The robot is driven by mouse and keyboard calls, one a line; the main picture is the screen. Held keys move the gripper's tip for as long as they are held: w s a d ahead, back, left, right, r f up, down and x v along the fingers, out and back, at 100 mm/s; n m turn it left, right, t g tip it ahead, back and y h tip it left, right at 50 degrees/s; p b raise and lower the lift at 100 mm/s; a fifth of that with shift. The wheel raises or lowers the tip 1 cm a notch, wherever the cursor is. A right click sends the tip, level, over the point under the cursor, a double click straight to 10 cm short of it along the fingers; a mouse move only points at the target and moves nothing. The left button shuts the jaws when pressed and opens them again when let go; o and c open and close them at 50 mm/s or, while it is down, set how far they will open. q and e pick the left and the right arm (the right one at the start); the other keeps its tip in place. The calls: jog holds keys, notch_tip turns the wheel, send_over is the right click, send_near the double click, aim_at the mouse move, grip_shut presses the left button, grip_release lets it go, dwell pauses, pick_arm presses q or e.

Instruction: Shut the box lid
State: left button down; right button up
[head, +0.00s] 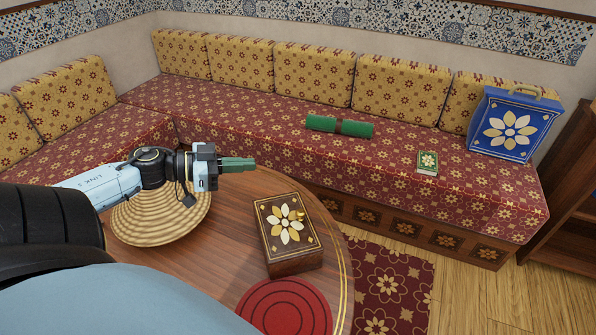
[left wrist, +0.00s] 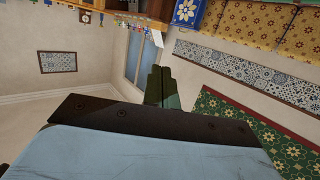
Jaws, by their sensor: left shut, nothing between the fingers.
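A dark wooden box (head: 296,264) with a flower-inlaid lid (head: 275,236) stands on the round wooden table. The lid looks flat on the box top, with a small gold knob near its right edge; I see no clear gap under it. My left gripper (head: 245,164) has green fingers pressed together and empty. It is in the air above the table's far edge, behind and to the left of the box, apart from it. The fingers also show in the left wrist view (left wrist: 163,86), where the box is not seen. My right gripper is not in view.
A woven round mat (head: 160,222) lies under my left arm. A red round mat (head: 290,310) lies in front of the box. The sofa behind holds a green roll (head: 338,127), a small green book (head: 427,163) and a blue case (head: 503,124).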

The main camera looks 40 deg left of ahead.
pick_arm(q)
notch_tip(320, 180, down, 11)
jog(key=b, duration=0.9)
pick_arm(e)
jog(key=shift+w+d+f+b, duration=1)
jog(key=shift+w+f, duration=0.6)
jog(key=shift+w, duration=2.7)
pick_arm(q)
jog(key=b, duration=0.4)
send_over(291, 221)
jog(key=f, duration=0.3)
jog(key=shift+s+a, duration=0.2)
jog(key=shift+s, duration=0.15)
jog(key=f, duration=0.1)
jog(key=f+b, duration=0.2)
jog(key=shift+w+d+f, duration=0.15)
jog(key=shift+w+f, duration=0.1)
jog(key=shift+f, duration=0.05)
jog(key=shift+f+b, duration=0.2)
jog(key=shift+b, duration=0.15)
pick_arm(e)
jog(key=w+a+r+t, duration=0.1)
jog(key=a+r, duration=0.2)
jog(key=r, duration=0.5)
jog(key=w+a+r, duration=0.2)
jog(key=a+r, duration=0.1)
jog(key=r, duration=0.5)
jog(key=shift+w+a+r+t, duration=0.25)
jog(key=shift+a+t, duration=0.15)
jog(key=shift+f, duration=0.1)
